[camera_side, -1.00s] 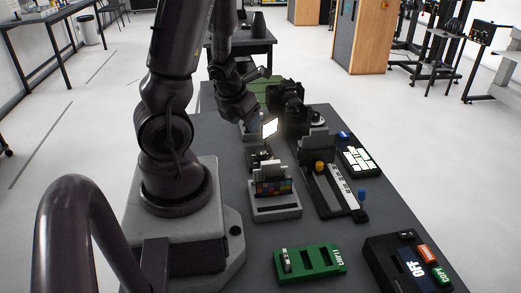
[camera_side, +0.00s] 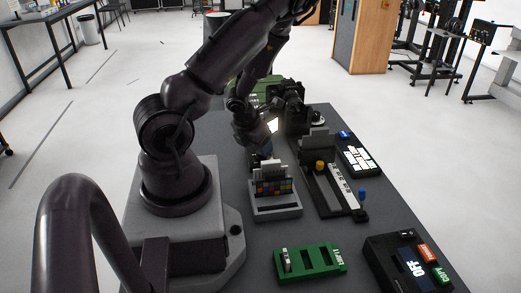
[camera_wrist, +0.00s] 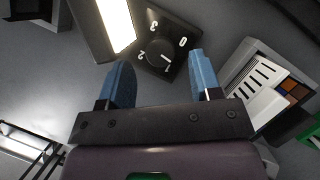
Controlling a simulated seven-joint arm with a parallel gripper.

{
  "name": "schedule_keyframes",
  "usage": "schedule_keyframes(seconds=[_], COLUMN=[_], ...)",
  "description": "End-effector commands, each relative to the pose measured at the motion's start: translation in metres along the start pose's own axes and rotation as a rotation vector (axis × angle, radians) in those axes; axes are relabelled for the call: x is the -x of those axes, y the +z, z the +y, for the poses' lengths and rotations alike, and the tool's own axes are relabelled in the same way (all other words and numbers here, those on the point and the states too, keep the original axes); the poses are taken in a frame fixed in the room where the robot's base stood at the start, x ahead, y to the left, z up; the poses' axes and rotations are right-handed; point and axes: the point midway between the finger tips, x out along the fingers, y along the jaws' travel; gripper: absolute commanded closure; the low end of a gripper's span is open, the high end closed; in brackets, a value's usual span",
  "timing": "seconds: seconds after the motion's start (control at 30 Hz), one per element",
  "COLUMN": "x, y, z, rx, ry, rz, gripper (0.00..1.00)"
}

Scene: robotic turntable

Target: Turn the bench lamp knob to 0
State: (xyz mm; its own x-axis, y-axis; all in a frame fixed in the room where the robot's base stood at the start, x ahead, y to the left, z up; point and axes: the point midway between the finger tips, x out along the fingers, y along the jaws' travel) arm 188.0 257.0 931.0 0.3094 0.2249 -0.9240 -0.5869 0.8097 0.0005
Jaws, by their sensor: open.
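The bench lamp's lit panel (camera_wrist: 117,24) glows at the top left of the wrist view; it also shows beside my gripper in the side view (camera_side: 272,125). The black lamp knob (camera_wrist: 153,54) sits on a dark plate marked with white digits 0 to 3. The 0 is on the plate's right side; I cannot surely read the knob's setting. My gripper (camera_wrist: 159,60) is open, with its two blue fingers apart and the knob seen between and beyond them. Nothing is held. In the side view my gripper (camera_side: 264,150) hides the knob.
A grey holder with a colour chart (camera_side: 272,187) stands close in front of my gripper. A black slider unit (camera_side: 335,185) and a camera (camera_side: 287,95) are to the right and behind. A green tray (camera_side: 310,262) lies nearer the front.

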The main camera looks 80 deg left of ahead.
Motion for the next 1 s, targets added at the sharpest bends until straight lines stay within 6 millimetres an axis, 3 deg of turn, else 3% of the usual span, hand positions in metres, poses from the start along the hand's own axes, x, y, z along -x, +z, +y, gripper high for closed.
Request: schedule_keyframes(seconds=[0.2, 0.57, 0.6, 0.67, 0.8, 1.0], x=[-0.023, -0.029, -0.029, -0.028, -0.028, -0.028], y=[0.000, 0.000, 0.000, 0.000, 0.000, 0.000], z=[0.000, 0.000, 0.000, 0.000, 0.000, 0.000], rx=[0.001, 0.001, 0.001, 0.001, 0.001, 0.007], ry=[0.001, -0.001, 0.000, 0.000, 0.000, 0.002], rz=[0.002, -0.001, -0.001, 0.000, 0.000, 0.000], gripper=[0.42, 0.42, 0.44, 0.58, 0.90, 0.90])
